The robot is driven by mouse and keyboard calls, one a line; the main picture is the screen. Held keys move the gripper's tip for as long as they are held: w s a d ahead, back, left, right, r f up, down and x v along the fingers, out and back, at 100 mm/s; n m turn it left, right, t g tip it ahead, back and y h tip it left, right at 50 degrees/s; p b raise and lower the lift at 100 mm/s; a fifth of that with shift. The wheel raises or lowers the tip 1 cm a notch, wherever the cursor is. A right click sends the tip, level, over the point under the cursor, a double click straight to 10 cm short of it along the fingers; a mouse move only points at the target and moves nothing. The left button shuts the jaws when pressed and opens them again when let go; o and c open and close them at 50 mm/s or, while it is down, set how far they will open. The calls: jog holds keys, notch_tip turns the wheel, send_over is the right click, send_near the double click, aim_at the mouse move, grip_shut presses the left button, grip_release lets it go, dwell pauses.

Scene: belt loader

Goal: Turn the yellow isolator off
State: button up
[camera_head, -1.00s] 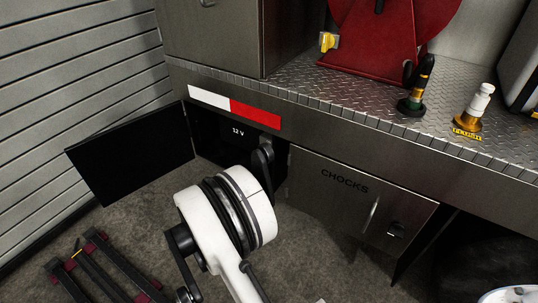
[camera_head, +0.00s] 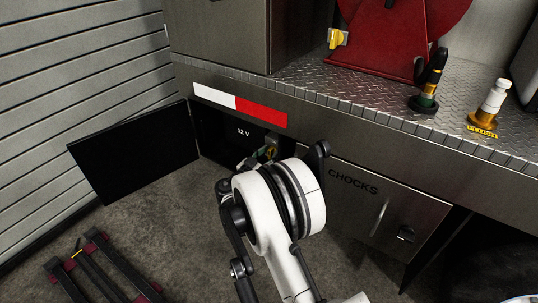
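A small yellow and green part (camera_head: 270,152) shows inside the open compartment marked 12 V (camera_head: 225,133), at the centre of the view. It may be the yellow isolator, but it is too small and partly covered to read its position. A grey-white piece beside it cannot be made out. Another yellow handle (camera_head: 338,39) sits on the red reel stand (camera_head: 378,45) at the top. My white and black arm joint stands in front of the compartment's right side and covers part of its opening. My gripper's fingertips cannot be made out.
The black compartment door (camera_head: 130,152) hangs open to the left. The closed CHOCKS door (camera_head: 372,203) is just right of my arm. A steel tread-plate deck (camera_head: 365,93) carries a black fitting (camera_head: 426,95) and a white and brass fitting (camera_head: 488,110). A dark frame (camera_head: 100,270) lies at lower left.

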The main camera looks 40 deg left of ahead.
grip_shut()
jog(key=shift+n, duration=0.4)
jog(key=n, duration=0.3)
jog(key=shift+a, duration=0.2)
jog(key=n, duration=0.3)
jog(key=shift+a+f+n, duration=0.1)
jog(key=shift+a+n, duration=0.05)
jog(key=shift+n, duration=0.15)
jog(key=n, duration=0.7)
jog(key=f+n, duration=0.1)
jog(key=n, duration=0.2)
jog(key=shift+s+a, duration=0.1)
jog(key=shift+a, duration=0.1)
jog(key=shift+n, duration=0.4)
